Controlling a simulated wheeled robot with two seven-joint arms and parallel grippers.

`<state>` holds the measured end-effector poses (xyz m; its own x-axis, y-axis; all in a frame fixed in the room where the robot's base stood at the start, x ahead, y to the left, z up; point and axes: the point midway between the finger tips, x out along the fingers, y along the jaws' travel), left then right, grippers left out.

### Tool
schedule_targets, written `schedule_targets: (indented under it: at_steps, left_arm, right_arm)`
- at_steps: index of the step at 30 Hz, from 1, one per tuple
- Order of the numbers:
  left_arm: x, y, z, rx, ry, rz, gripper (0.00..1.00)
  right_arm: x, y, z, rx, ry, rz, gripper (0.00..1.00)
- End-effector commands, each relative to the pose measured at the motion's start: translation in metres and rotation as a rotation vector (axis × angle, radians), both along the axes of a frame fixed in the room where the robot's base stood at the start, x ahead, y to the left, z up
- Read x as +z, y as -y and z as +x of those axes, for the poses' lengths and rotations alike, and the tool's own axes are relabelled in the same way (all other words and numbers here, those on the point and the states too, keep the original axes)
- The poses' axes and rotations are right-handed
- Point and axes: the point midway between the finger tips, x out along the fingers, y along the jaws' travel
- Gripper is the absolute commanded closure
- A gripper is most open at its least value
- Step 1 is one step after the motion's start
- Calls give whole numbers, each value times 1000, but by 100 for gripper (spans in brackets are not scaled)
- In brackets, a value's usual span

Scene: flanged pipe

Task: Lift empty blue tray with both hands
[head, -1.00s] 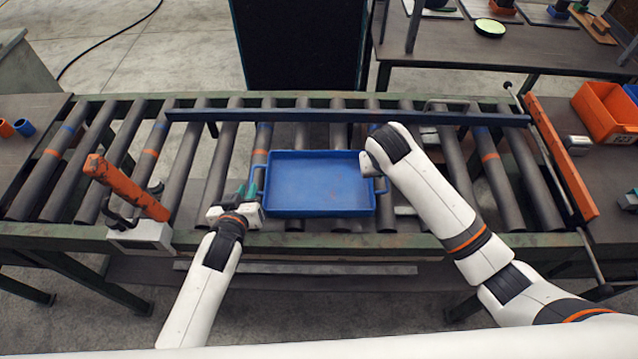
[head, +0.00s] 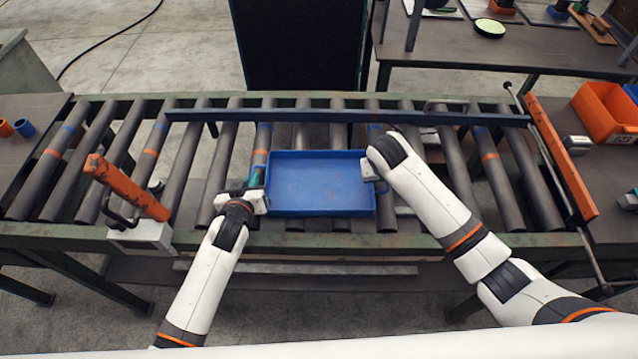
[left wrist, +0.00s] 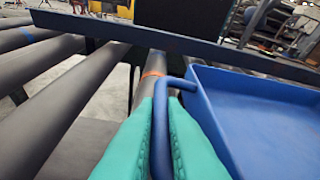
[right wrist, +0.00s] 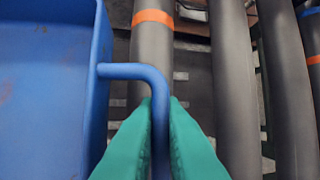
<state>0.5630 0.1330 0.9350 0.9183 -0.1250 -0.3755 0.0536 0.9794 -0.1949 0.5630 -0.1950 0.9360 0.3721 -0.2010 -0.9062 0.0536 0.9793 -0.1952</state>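The blue tray (head: 320,182) lies flat and empty on the roller conveyor. My left gripper (head: 258,186) is at its left end. In the left wrist view, the teal fingers (left wrist: 161,125) are closed in on both sides of the left handle (left wrist: 160,140) and appear to touch it. My right gripper (head: 376,180) is at the tray's right end, partly hidden by its own arm. In the right wrist view, its teal fingers (right wrist: 159,125) press close on both sides of the right handle (right wrist: 150,75).
The roller conveyor (head: 190,165) has a blue rail (head: 340,116) along its back, behind the tray. An orange bar (head: 125,186) stands at the left and another orange bar (head: 560,155) at the right.

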Motion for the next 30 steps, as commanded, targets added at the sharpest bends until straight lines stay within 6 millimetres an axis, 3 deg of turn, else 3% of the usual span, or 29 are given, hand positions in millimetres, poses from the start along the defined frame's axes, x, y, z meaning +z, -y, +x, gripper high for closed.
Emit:
schedule_targets:
  at_steps: [11,24,30]
  left_arm:
    - [7,0,0,-1,2,0,100]
    - [49,0,0,-1,2,0,100]
    - [52,0,0,-1,2,0,100]
  right_arm:
    - [7,0,0,-1,2,0,100]
    - [49,0,0,-1,1,0,100]
    - [52,0,0,-1,1,0,100]
